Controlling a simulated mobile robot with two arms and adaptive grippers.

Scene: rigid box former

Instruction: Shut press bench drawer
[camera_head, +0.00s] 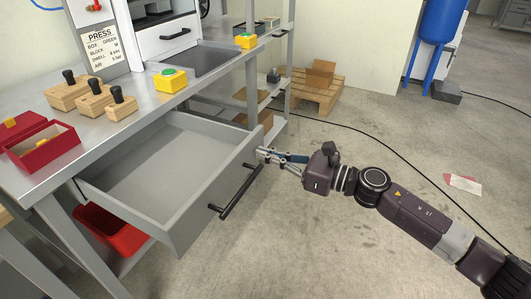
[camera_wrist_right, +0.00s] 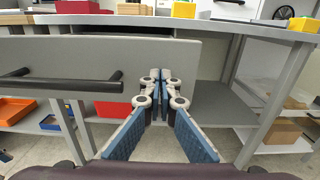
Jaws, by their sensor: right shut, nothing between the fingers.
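The press bench drawer (camera_head: 165,172) is pulled well out from under the bench top and looks empty inside. Its grey front panel carries a black bar handle (camera_head: 236,190); the handle also shows at the left of the right wrist view (camera_wrist_right: 62,82). My right gripper (camera_head: 262,153) is shut and empty, with its fingertips at the right end of the drawer front, beyond the handle's end. In the right wrist view the closed fingertips (camera_wrist_right: 162,78) lie over the right part of the front panel (camera_wrist_right: 180,62). I cannot tell whether they touch it. My left gripper is not in view.
The bench top (camera_head: 140,113) holds wooden blocks with black knobs (camera_head: 92,98), a red box (camera_head: 42,146) and yellow boxes with green buttons (camera_head: 171,80). A red bin (camera_head: 112,230) sits below the drawer. A bench leg (camera_head: 252,95) stands near the drawer's right side.

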